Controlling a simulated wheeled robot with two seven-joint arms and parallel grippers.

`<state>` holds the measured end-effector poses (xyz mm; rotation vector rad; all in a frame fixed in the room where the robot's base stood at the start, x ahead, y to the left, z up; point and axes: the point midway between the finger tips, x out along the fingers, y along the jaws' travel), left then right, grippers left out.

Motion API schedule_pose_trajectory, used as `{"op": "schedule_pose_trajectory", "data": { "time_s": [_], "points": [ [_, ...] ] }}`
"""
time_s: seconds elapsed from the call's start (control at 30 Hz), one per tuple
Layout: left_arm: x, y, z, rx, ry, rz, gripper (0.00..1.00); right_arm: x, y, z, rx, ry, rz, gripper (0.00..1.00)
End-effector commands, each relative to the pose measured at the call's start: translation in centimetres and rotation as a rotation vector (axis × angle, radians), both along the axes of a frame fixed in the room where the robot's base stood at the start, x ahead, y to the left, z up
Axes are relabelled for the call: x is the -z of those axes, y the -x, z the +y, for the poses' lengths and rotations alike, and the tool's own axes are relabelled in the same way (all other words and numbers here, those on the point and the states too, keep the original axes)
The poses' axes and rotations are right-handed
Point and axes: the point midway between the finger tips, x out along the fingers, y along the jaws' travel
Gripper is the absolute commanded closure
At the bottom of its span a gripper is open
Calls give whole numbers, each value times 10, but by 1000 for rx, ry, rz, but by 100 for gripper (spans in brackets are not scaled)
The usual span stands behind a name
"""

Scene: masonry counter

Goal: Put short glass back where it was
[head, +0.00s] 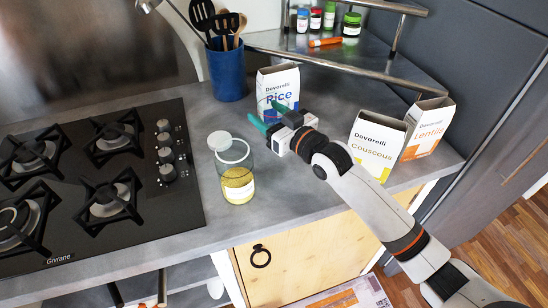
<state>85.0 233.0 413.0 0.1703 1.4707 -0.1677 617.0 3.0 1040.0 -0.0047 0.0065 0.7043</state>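A glass jar (237,186) with a pale round lid and yellow contents in its lower part stands upright on the grey counter, right of the stove. My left gripper is not in view.
A black gas stove (150,222) is at left. A blue utensil holder (227,72) stands behind. Couscous (374,146) and Lentils (427,130) boxes stand near the right edge. A corner shelf (365,62) holds small jars. Counter left of the Rice box is clear.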

Motion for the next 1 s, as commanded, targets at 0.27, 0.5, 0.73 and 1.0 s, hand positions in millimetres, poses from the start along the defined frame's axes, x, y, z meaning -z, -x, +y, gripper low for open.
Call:
{"op": "schedule_pose_trajectory", "data": {
  "time_s": [0.27,0.5,0.73,1.0],
  "points": [
    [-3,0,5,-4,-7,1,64,33,-10,-2,-3,0,4,78],
    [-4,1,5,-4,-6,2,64,61,-9,-2,-3,-2,1,78],
    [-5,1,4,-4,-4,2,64,92,-9,-2,-2,-1,-1,78],
    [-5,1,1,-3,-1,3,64,96,-9,-2,-3,-3,-3,78]
  ]
}}
